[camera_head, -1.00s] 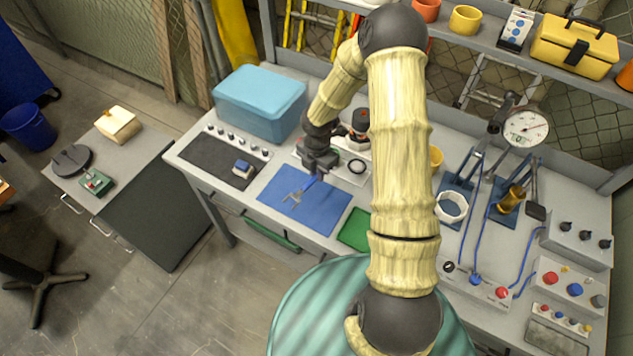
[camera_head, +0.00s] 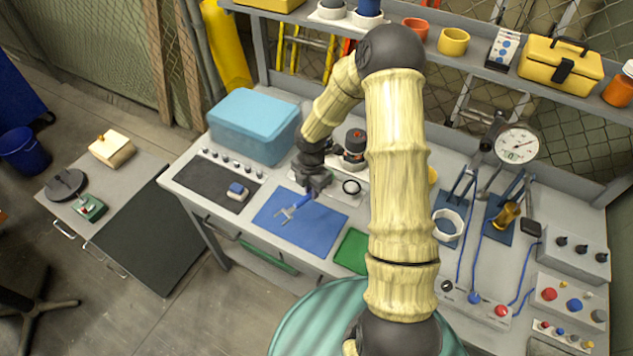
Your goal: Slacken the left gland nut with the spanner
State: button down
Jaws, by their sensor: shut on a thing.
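The spanner (camera_head: 296,208) has a blue handle and a grey open-ended head. It is over the blue mat (camera_head: 320,232) at the left part of the bench, its head towards the lower left. My gripper (camera_head: 311,192) is shut on the handle end. I cannot tell whether the spanner touches the mat. To the right of my arm, a white many-sided ring (camera_head: 440,226) sits at a blue plate, and a brass fitting (camera_head: 506,215) sits at another blue plate. I cannot tell for sure which part is the left gland nut. My arm hides part of the bench between.
A light blue box (camera_head: 252,125) stands behind the dark mat (camera_head: 205,178), which bears a small blue-and-white block (camera_head: 238,191). A green mat (camera_head: 352,250) lies partly behind my arm. A pressure gauge (camera_head: 517,144) and button boxes (camera_head: 570,298) are at the right.

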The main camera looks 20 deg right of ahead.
jog(key=m, duration=0.4)
jog(key=r+m+p, duration=0.1)
jog(key=m, duration=0.1)
jog(key=shift+w+m, duration=0.3)
jog(key=shift+w, duration=0.1)
jog(key=m, duration=0.5)
jog(key=w+r+m+p, duration=0.1)
jog(key=m, duration=0.5)
jog(key=m+p, duration=0.1)
jog(key=m, duration=0.5)
jog(key=shift+w+r, duration=0.35)
jog(key=shift+r, duration=0.05)
jog(key=shift+w, duration=0.1)
